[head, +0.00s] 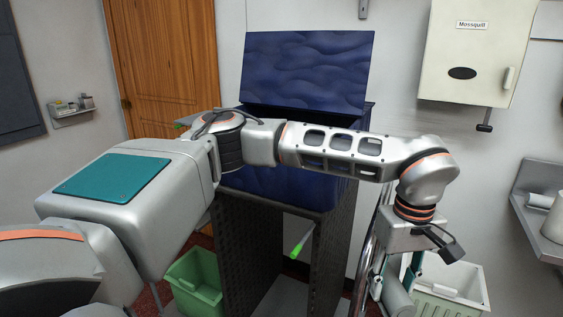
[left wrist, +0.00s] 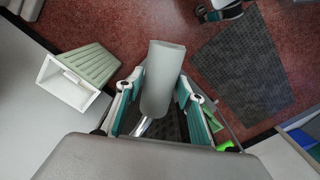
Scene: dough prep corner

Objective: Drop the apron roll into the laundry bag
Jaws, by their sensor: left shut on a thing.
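My left gripper (head: 396,284) hangs at the lower right of the head view, its arm crossing from the left. It is shut on a plain grey roll, the apron roll (head: 398,298). In the left wrist view the roll (left wrist: 163,72) stands between the two teal fingers of the gripper (left wrist: 160,92), clear above the red floor. A dark woven hamper (head: 335,240) with blue upper parts and a raised blue lid (head: 308,72) stands behind my arm. I cannot tell whether it is the laundry bag; my arm hides part of it. My right gripper is not in view.
A pale slotted bin (head: 455,288) stands right of my gripper; a green bin (head: 195,280) is left of the hamper. A white dispenser (head: 478,50) hangs on the wall. A grey ledge (head: 540,215) juts out at right. A dark mat (left wrist: 240,72) lies on the floor.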

